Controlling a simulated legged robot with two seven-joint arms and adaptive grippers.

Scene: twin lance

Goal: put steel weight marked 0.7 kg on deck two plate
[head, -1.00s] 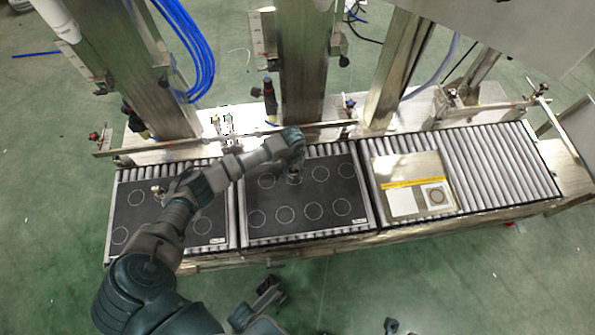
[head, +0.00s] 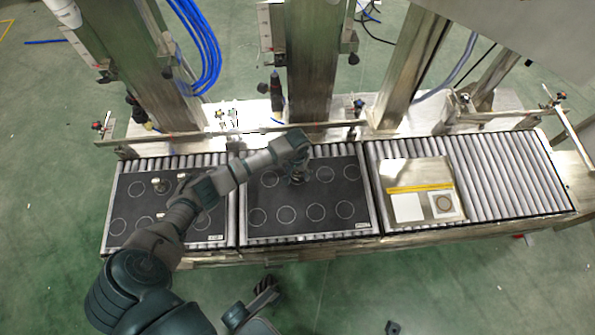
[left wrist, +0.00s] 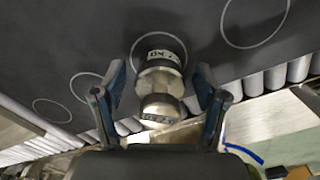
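My left gripper (left wrist: 160,85) is open, its two fingers on either side of a steel weight with gaps to both. The steel weight (left wrist: 160,82) has a wide shiny near end and a narrower neck, with dark-on-white labels I cannot read surely. Its far end is at a ring mark on a dark plate. In the head view my left gripper (head: 298,178) is over the middle dark plate (head: 310,226), which has several printed circles. The gripper mostly hides the weight there. A dark part of mine at the bottom (head: 265,292) appears to be my right gripper, its fingers unclear.
A left dark plate (head: 135,205) carries several small weights, partly behind my left arm. A metal plate with white squares (head: 415,175) lies to the right on the rollers (head: 510,175). A rail and steel posts (head: 312,85) stand behind the plates.

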